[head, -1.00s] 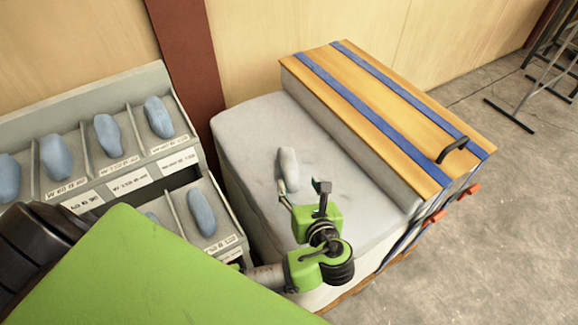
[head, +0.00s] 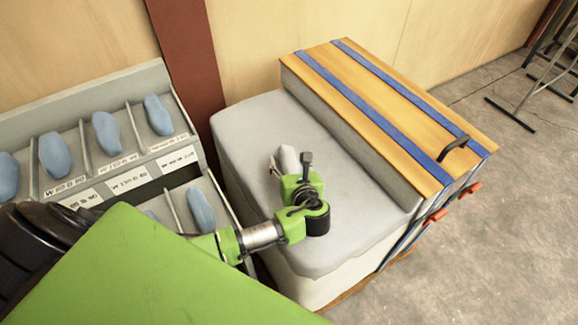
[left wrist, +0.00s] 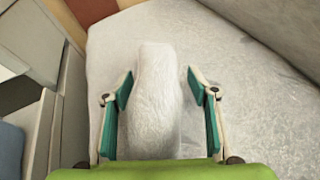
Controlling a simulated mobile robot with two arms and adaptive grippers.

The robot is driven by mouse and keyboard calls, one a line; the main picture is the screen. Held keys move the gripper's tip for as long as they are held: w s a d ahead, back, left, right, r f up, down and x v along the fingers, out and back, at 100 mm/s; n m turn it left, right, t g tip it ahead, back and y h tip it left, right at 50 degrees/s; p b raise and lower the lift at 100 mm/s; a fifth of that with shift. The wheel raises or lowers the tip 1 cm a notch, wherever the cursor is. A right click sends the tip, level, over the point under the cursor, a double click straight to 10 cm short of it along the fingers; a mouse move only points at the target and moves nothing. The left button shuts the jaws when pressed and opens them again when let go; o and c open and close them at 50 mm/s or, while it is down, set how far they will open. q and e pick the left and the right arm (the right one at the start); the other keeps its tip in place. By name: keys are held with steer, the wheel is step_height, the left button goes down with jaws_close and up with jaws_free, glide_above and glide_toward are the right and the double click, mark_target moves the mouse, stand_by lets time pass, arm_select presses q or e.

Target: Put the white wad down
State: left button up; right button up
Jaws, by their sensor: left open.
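The white wad (head: 289,158) lies on the grey padded top (head: 245,125) of a large block. In the left wrist view the wad (left wrist: 155,95) is a fuzzy, elongated roll between the two teal finger pads. My left gripper (head: 290,163) is open around the wad, with a gap at each side of it in the left wrist view (left wrist: 158,100). The wad's near end is hidden behind the green gripper body. My right gripper is not in view.
A wooden lid (head: 390,110) with blue straps and a black handle stands at the right of the padded top. A sloped grey rack (head: 95,100) with several blue wads in labelled compartments stands at the left. Padded surface around the wad is clear.

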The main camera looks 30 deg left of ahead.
arm_select(q)
steer(key=c, duration=1.4)
